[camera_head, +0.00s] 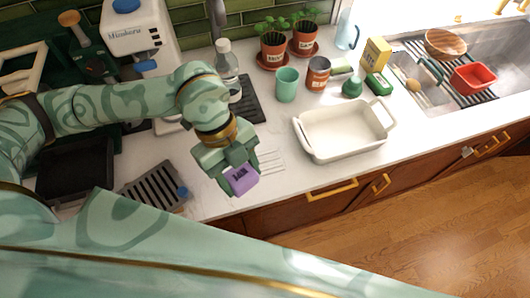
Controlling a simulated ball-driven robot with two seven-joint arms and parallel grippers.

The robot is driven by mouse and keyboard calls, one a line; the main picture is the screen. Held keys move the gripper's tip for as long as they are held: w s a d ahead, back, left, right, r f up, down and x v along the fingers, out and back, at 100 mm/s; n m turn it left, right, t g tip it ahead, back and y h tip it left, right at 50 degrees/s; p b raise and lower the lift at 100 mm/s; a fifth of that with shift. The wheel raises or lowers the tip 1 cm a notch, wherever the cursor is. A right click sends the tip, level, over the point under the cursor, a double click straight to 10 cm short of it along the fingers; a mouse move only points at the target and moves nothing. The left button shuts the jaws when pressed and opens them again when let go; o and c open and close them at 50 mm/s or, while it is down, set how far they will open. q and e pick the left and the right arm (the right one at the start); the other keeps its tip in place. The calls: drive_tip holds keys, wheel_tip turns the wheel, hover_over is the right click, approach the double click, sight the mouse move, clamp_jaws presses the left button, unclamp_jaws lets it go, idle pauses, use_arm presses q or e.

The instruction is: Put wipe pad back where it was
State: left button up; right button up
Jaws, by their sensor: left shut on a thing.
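A purple wipe pad (241,180) with dark lettering shows at the tips of my left gripper (232,178). The gripper is shut on the pad and points down over the front part of the white counter. The fingertips are partly hidden behind the pad, and I cannot tell whether the pad touches the counter. My right gripper is not in view.
A white baking dish (345,132) stands to the right, with a green cup (287,84) and a brown can (318,73) behind it. A slotted dark tray (154,186) lies at the left. The sink (490,75) is at the far right.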

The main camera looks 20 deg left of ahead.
use_arm(q)
drive_tip(key=w+f, duration=0.3)
drive_tip(key=w, duration=0.1)
drive_tip(key=w+d+f, duration=0.1)
drive_tip(key=w+f, duration=0.2)
drive_tip(key=w, duration=0.1)
drive_tip(key=w+f+b, duration=0.1)
drive_tip(key=w+f, duration=0.2)
drive_tip(key=w, duration=0.1)
drive_tip(key=shift+w+d+f, duration=0.2)
drive_tip(key=shift+w, duration=0.15)
drive_tip(key=shift+w+f, duration=0.2)
drive_tip(key=shift+f, duration=0.05)
drive_tip(key=shift+w+f, duration=0.15)
drive_tip(key=shift+f, duration=1.5)
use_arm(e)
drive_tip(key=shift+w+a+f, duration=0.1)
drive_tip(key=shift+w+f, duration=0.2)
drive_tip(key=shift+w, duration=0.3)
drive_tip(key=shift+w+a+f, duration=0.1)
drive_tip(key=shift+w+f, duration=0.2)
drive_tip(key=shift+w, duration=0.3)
use_arm(q)
drive_tip(key=shift+f, duration=0.1)
drive_tip(key=o, duration=0.6)
drive_tip(key=shift+f, duration=0.1)
drive_tip(key=o, duration=0.4)
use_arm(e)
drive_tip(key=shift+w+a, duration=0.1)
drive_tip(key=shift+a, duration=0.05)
